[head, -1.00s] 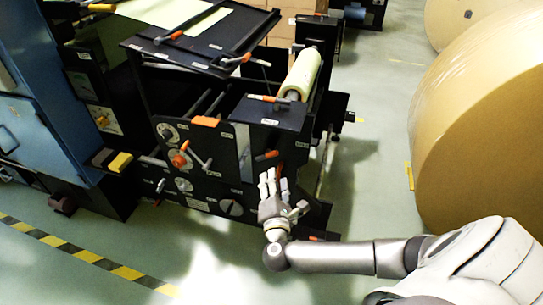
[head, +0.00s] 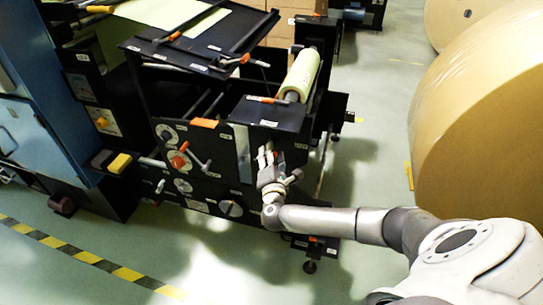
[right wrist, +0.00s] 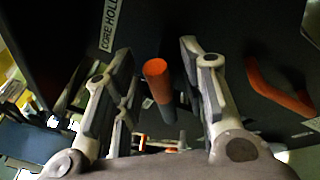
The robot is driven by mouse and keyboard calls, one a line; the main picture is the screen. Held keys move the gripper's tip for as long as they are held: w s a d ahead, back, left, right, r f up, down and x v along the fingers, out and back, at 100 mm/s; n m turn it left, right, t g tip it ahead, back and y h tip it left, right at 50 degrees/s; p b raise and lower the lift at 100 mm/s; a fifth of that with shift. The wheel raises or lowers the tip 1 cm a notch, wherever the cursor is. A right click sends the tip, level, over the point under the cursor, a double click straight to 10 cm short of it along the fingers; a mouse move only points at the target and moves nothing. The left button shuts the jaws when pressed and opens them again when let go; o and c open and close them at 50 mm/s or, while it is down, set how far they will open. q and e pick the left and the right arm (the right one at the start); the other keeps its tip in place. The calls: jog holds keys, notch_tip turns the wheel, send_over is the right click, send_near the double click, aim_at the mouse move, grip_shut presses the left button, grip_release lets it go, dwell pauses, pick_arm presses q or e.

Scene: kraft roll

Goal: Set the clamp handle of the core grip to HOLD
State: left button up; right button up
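The clamp handle (right wrist: 157,76) is an orange round-ended lever on the machine's black panel, in the middle of the right wrist view. My right gripper (right wrist: 157,62) is open, with one finger on each side of the handle and a gap visible on both sides. In the head view my right gripper (head: 267,152) is at the panel's right part and mostly hides the handle. My left gripper is in neither view.
An orange curved grip (right wrist: 280,92) is right of my fingers in the right wrist view. A large kraft roll (head: 480,130) stands at right, with open floor between.

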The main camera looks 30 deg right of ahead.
jog(key=shift+c, duration=0.5)
jog(key=c, duration=0.7)
grip_shut()
